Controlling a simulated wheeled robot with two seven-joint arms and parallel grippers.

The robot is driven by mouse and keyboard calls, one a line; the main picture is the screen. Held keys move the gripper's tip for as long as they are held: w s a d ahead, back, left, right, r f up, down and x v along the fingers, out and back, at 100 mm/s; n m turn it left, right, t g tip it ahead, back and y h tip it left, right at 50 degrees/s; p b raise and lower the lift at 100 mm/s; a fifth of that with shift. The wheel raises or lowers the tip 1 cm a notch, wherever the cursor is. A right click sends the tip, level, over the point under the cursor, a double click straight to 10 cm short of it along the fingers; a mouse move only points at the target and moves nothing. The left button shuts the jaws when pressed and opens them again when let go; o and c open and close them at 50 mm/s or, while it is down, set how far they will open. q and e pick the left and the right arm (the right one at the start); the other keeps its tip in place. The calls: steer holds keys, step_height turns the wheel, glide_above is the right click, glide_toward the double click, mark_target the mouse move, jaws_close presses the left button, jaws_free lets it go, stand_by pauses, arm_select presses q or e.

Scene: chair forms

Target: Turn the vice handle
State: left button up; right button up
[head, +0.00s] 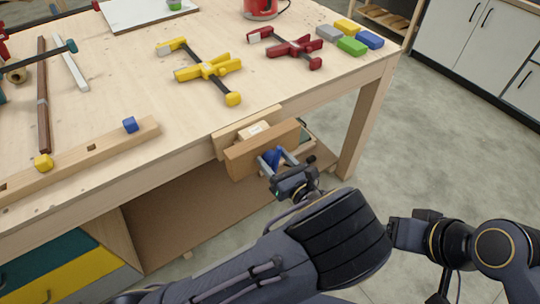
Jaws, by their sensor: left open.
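The wooden vice is on the front edge of the workbench, with its outer wooden jaw (245,155) standing a little out from the bench. A blue part (272,157) shows low on the front of this jaw and looks like the vice handle; most of it is hidden by my gripper. My left gripper (278,161) is open at the jaw's front, its grey fingers on either side of the blue part. I cannot tell whether they touch it. My right gripper is not in view.
A small light wooden block (253,130) is between the vice jaws. Yellow (208,69) and red (287,46) clamps and coloured blocks (352,46) lie on the bench top. A bench leg (362,125) stands right of the vice. The floor to the right is clear.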

arm_select(q)
steer(key=shift+s+d, duration=0.1)
steer(key=shift+c, duration=0.2)
steer(key=c, duration=1)
steer(key=shift+o, duration=0.2)
steer(key=shift+r+m+p, duration=0.15)
steer(key=shift+m+p, duration=0.45)
steer(key=shift+p, duration=0.1)
steer(key=shift+m+p, duration=0.8)
steer(key=shift+m, duration=0.3)
steer(key=shift+d+f+m+p, duration=0.15)
steer(key=shift+m+p, duration=0.3)
steer(key=shift+m, duration=0.4)
steer(key=shift+d+f+m+p, duration=0.15)
steer(key=shift+m+p, duration=0.3)
steer(key=shift+m, duration=0.4)
steer(key=shift+a, duration=0.1)
steer(key=shift+f, duration=0.1)
steer(key=o, duration=1)
